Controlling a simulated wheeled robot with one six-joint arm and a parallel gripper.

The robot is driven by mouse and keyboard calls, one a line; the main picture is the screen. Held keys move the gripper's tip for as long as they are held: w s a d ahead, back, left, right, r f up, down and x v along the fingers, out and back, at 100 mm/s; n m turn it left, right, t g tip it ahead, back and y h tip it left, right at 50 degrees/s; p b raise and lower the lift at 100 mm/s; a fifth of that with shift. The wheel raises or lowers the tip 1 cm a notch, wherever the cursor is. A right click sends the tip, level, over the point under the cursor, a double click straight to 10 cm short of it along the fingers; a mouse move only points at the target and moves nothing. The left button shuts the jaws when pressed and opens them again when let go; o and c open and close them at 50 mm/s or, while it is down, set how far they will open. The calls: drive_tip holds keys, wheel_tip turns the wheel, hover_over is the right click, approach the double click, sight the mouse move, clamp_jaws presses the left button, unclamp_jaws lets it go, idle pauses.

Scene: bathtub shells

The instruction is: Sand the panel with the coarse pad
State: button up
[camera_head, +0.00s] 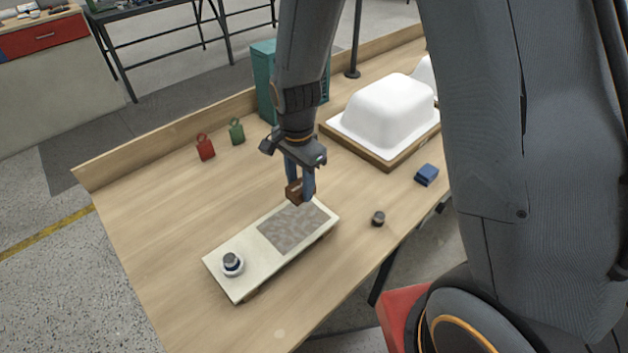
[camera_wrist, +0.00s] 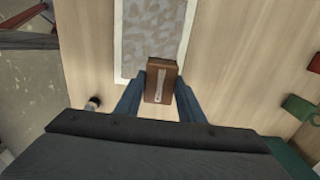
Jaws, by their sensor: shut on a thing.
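The panel (camera_head: 245,241) is a cream board lying on the wooden table, with a grey mottled patch (camera_head: 292,228) on its far right part. A brown block-shaped pad (camera_wrist: 161,83) with a pale strip on top is between my gripper's blue fingers. My gripper (camera_head: 300,188) is shut on this brown pad at the far right end of the panel. In the wrist view the pad overlaps the near edge of the panel (camera_wrist: 124,62). I cannot tell whether the pad touches the panel's surface. The pad's grit is hidden.
A round knob-like piece (camera_head: 232,263) stands on the panel's left end. A blue block (camera_head: 427,174) and a small dark cylinder (camera_head: 378,218) sit to the right. A white tub shell (camera_head: 386,110), a teal box (camera_head: 264,75), and red (camera_head: 205,147) and green (camera_head: 237,131) tagged items stand farther back.

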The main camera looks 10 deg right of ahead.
sight(300, 186)
drive_tip(key=shift+r+p, duration=1.25)
drive_tip(key=shift+r, duration=0.5)
